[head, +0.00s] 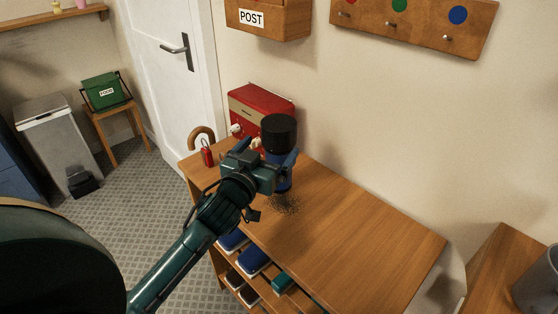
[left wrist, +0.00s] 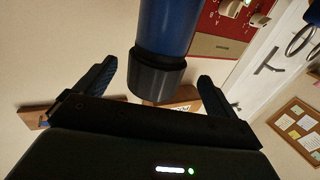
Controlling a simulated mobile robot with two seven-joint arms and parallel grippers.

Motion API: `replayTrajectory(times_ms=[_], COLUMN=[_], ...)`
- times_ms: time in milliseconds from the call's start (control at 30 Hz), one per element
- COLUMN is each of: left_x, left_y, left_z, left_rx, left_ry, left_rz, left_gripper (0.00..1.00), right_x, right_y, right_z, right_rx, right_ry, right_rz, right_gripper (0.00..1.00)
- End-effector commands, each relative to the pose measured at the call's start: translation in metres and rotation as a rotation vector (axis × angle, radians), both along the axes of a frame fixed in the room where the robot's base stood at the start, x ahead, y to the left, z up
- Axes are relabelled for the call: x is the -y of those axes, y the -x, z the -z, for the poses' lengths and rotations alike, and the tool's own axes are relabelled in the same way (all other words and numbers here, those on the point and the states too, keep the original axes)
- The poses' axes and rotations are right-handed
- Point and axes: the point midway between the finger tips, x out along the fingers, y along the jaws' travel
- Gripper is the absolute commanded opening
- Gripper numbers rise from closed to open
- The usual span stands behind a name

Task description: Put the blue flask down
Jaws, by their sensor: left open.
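The blue flask (head: 284,183) with its black lid (head: 279,133) stands upright on the wooden shoe cabinet's top (head: 350,222), in front of the red box. My left gripper (head: 268,160) is in front of the flask and hides much of its middle. In the left wrist view the flask (left wrist: 168,28) appears upside down, between the lines of the two spread fingers (left wrist: 156,72). There is a gap on each side, and neither finger visibly touches it. The gripper is open and empty. My right gripper is not in view.
A red box with a cream panel (head: 262,103) stands close behind the flask. A small red object (head: 207,155) and a curved brown handle (head: 203,132) are at the cabinet's left end. The top's right part is clear. A wooden POST box (head: 268,18) hangs above.

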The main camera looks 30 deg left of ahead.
Motion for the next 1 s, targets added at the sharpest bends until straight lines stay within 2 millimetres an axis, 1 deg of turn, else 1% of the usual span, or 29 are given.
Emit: replayTrajectory(times_ms=[133, 300, 400, 500, 700, 1000], left_x=[0.000, 0.001, 0.000, 0.000, 0.000, 0.000], left_y=[-0.012, -0.039, -0.049, -0.054, -0.054, -0.054], left_z=[0.000, 0.000, 0.001, 0.001, 0.002, 0.002], left_rx=[0.000, 0.000, 0.000, 0.000, -0.001, -0.002], left_ry=[-0.001, -0.001, -0.001, 0.000, 0.000, 0.000], left_rz=[0.001, 0.000, 0.001, 0.001, 0.001, 0.001], left_gripper=[0.95, 0.95, 0.95, 0.95, 0.95, 0.70], right_x=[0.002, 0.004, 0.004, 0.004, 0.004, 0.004], right_y=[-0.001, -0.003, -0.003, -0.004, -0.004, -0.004], right_z=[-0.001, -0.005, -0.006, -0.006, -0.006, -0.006], right_rx=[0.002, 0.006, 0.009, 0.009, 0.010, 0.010], right_ry=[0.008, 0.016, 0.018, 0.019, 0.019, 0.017], right_rz=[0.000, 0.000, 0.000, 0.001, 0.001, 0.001], right_gripper=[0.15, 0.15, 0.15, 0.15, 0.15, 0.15])
